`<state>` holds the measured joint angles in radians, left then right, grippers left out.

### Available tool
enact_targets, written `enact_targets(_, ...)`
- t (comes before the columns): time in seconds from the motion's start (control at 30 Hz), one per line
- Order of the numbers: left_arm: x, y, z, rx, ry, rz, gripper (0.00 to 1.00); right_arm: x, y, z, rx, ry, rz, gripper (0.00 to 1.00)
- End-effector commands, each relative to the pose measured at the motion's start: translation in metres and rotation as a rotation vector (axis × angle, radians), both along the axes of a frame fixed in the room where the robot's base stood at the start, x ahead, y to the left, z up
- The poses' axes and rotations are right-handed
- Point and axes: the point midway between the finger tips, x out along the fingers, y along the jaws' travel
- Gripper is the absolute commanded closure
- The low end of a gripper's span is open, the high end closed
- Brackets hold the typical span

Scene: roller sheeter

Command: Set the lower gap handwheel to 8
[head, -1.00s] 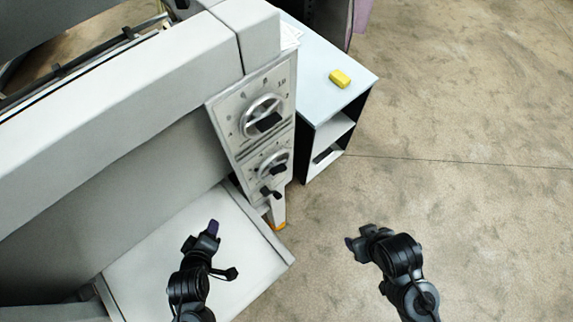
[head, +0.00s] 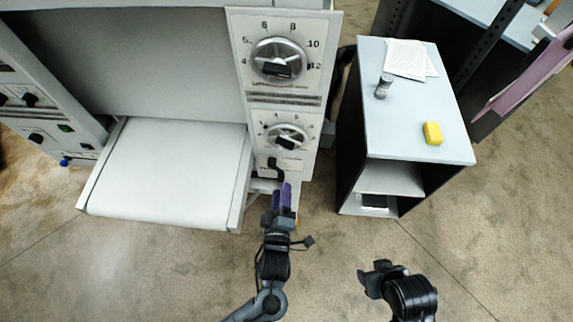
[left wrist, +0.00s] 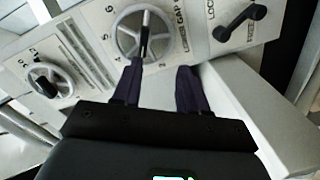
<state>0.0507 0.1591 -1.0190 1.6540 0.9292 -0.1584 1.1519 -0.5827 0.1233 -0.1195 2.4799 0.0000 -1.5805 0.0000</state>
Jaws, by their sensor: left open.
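The lower gap handwheel (head: 293,130) is a silver wheel with a black handle, on a numbered dial at the lower part of the white control panel. In the left wrist view the handwheel (left wrist: 127,38) is just ahead of the fingertips, with "GAP" lettering beside it. The dial reading is too small to tell. My left gripper (head: 282,190) is open and empty, below the handwheel and close to the black lock lever (head: 274,168). The lever also shows in the left wrist view (left wrist: 240,22). My right gripper (head: 367,277) is low at the right, away from the panel, its jaws unclear.
A larger upper handwheel (head: 278,46) is above the lower one. A white feed table (head: 165,175) lies left of the panel. A cabinet (head: 400,135) with a yellow block (head: 432,133), papers (head: 408,60) and a small cylinder (head: 383,86) stands at right.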

Motion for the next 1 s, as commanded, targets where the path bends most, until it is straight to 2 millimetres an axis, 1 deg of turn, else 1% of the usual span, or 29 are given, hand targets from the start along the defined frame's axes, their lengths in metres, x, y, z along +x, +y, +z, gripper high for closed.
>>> enact_targets(0.03, 0.006, -0.003, 0.003, 0.002, -0.022, -0.009, 0.57, 0.0, 0.0, -0.007, 0.001, 0.0, 0.0, 0.46)
enact_targets(0.1, 0.013, -0.005, 0.009, 0.003, -0.044, -0.013, 0.57, 0.0, 0.0, -0.01, 0.001, -0.001, 0.0, 0.46)
enact_targets(0.2, 0.023, -0.005, 0.017, 0.004, -0.066, -0.013, 0.57, 0.001, 0.002, -0.012, 0.006, -0.002, 0.0, 0.46)
enact_targets(0.33, 0.036, -0.006, 0.022, 0.003, -0.075, -0.014, 0.57, 0.002, 0.004, -0.009, 0.013, -0.005, -0.003, 0.46)
enact_targets(0.47, 0.053, -0.008, 0.024, 0.004, -0.077, -0.013, 0.57, 0.002, 0.003, -0.006, 0.012, -0.004, -0.005, 0.46)
enact_targets(0.8, 0.107, -0.013, 0.023, 0.005, -0.075, -0.014, 0.57, 0.001, 0.0, 0.001, 0.002, -0.004, 0.0, 0.46)
enact_targets(1.0, 0.125, -0.014, 0.021, 0.003, -0.074, -0.013, 0.57, 0.001, -0.001, 0.002, -0.005, -0.004, 0.004, 0.46)
